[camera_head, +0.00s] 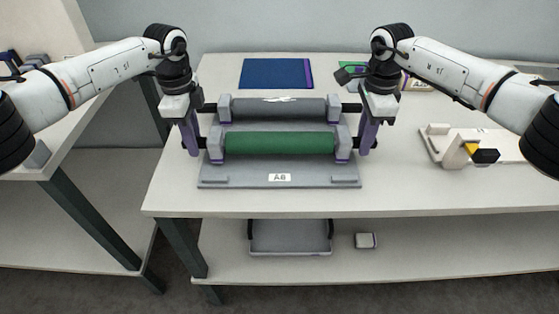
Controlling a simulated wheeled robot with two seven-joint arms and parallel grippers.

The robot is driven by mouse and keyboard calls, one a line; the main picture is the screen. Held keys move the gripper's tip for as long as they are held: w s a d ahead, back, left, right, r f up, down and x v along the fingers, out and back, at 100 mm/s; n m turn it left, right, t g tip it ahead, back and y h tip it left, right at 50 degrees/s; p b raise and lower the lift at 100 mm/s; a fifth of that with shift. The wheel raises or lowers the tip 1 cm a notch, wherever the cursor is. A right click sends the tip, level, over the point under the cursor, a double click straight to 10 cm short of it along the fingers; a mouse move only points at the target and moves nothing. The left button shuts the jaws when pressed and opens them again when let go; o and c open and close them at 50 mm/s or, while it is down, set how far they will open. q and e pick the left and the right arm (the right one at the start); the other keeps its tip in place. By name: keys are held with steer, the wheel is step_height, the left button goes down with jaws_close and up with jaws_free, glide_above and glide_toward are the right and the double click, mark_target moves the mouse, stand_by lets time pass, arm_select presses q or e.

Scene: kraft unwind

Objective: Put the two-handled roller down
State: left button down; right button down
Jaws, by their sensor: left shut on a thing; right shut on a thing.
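The green roller (280,143) lies level, with a short black handle at each end, between the front grey end supports of a grey stand (230,178) labelled A8. My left gripper (191,143) is shut on its left handle, and my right gripper (367,143) is shut on its right handle. The fingers partly hide the handles. I cannot tell whether the roller rests fully in the supports or is slightly above them. A dark grey roller (275,109) with black shaft ends sits in the rear supports, just behind the green one.
A blue mat (275,73) lies on the table (400,196) behind the stand. A whitish fixture (458,147) with a black and yellow part stands at right. The lower shelf holds a grey tray (290,250) and a small block (365,240). Table is clear between stand and fixture.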

arm_select(q)
steer(key=shift+f+b, duration=0.45)
steer(key=shift+f, duration=0.15)
arm_select(e)
steer(key=shift+f, duration=0.55)
arm_select(q)
steer(key=c, duration=1.6)
jaws_free()
steer(key=shift+r, duration=0.2)
arm_select(e)
steer(key=c, duration=1.6)
jaws_free()
steer(key=shift+r, duration=0.2)
steer(key=shift+r, duration=0.1)
arm_select(q)
step_height(320, 180, up, 12)
steer(key=shift+f, duration=0.1)
arm_select(e)
step_height(320, 180, up, 12)
steer(key=shift+f, duration=0.1)
steer(key=shift+s+f, duration=0.1)
